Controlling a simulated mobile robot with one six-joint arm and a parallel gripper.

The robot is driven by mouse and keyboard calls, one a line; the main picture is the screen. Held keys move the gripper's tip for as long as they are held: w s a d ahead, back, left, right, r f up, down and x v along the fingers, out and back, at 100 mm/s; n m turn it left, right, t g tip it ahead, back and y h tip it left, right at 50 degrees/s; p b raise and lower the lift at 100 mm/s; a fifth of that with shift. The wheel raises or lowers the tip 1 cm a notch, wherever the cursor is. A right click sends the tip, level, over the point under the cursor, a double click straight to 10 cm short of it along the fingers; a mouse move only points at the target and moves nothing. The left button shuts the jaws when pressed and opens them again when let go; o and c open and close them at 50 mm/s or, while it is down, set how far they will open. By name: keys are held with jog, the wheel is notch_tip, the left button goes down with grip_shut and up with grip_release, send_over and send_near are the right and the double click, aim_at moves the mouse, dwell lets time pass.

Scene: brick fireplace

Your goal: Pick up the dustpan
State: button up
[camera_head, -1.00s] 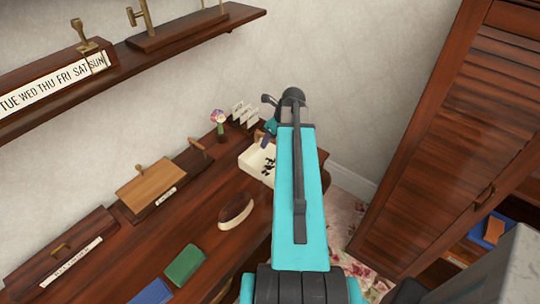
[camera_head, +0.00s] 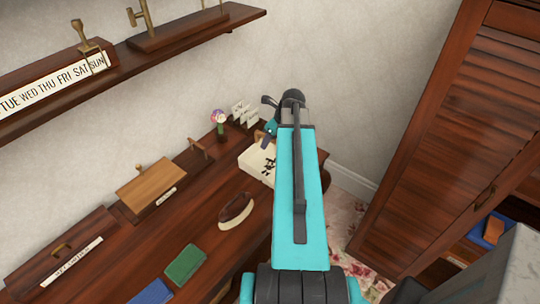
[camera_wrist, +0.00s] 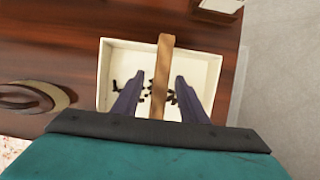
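The dustpan (camera_head: 253,161) is a cream-white, box-like pan on the dark wooden desk, partly hidden behind my arm in the head view. In the wrist view the dustpan (camera_wrist: 110,62) holds several dark bits, and its light wooden handle (camera_wrist: 163,55) runs up the middle of the picture. My gripper (camera_wrist: 160,78) is open, with one dark finger on each side of the handle and a gap showing on both sides. In the head view my gripper (camera_head: 268,135) hangs over the pan, its fingertips mostly hidden.
An oval brush (camera_head: 237,210) lies on the desk (camera_head: 215,235) left of the pan. A green book (camera_head: 186,265) and a small flower vase (camera_head: 220,125) are also there. A shelf (camera_head: 130,60) runs along the wall; a louvered cabinet (camera_head: 450,130) stands at right.

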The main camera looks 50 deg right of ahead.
jog(key=shift+c, duration=0.3)
grip_shut()
dwell(1.1)
